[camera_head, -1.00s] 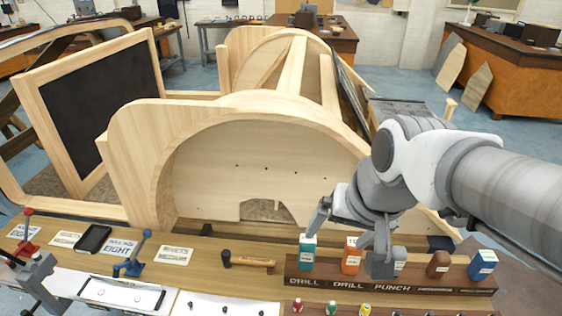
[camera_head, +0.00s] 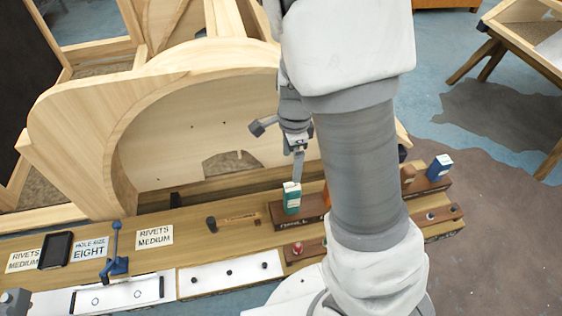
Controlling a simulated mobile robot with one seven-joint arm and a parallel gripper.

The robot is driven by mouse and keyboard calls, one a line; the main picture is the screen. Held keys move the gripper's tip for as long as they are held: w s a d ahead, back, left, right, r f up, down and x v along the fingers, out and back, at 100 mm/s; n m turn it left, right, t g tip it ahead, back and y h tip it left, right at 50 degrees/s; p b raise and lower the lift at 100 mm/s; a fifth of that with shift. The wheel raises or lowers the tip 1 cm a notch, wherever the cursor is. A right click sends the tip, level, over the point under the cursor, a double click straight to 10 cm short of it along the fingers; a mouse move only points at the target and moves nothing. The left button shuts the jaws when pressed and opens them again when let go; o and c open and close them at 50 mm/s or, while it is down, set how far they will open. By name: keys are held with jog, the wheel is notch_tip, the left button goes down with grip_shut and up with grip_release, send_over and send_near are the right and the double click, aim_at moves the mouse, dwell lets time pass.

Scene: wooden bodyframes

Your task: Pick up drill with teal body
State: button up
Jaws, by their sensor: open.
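The drill with the teal body (camera_head: 292,203) stands upright at the left end of a dark wooden holder (camera_head: 270,214) on the bench. Its top face is pale. My gripper (camera_head: 278,154) is above and behind it, with its fingers spread apart and nothing visible between them. One finger points down, with its tip close to the drill's top; I cannot tell whether they touch. The other finger sticks out to the left, higher up. My arm hides the middle of the holder, with only a sliver of the orange drill (camera_head: 326,194) showing.
A brown bottle-like item (camera_head: 408,175) and a blue one (camera_head: 440,167) stand at the holder's right end. A hammer (camera_head: 232,221) lies left of the holder. A large wooden arch frame (camera_head: 75,140) rises behind the bench. A blue clamp lever (camera_head: 115,258) stands at left.

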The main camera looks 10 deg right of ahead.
aim_at(291, 184)
jog(key=shift+w+f, duration=0.1)
jog(key=shift+f, duration=0.2)
notch_tip(291, 184, down, 12)
jog(key=b, duration=0.2)
jog(key=shift+d+b, duration=0.1)
jog(key=shift+b, duration=0.2)
jog(key=f, duration=0.2)
jog(key=s+f+b, duration=0.1)
jog(key=f, duration=0.1)
jog(key=shift+f, duration=0.6)
jog(key=shift+w+r, duration=0.1)
grip_shut()
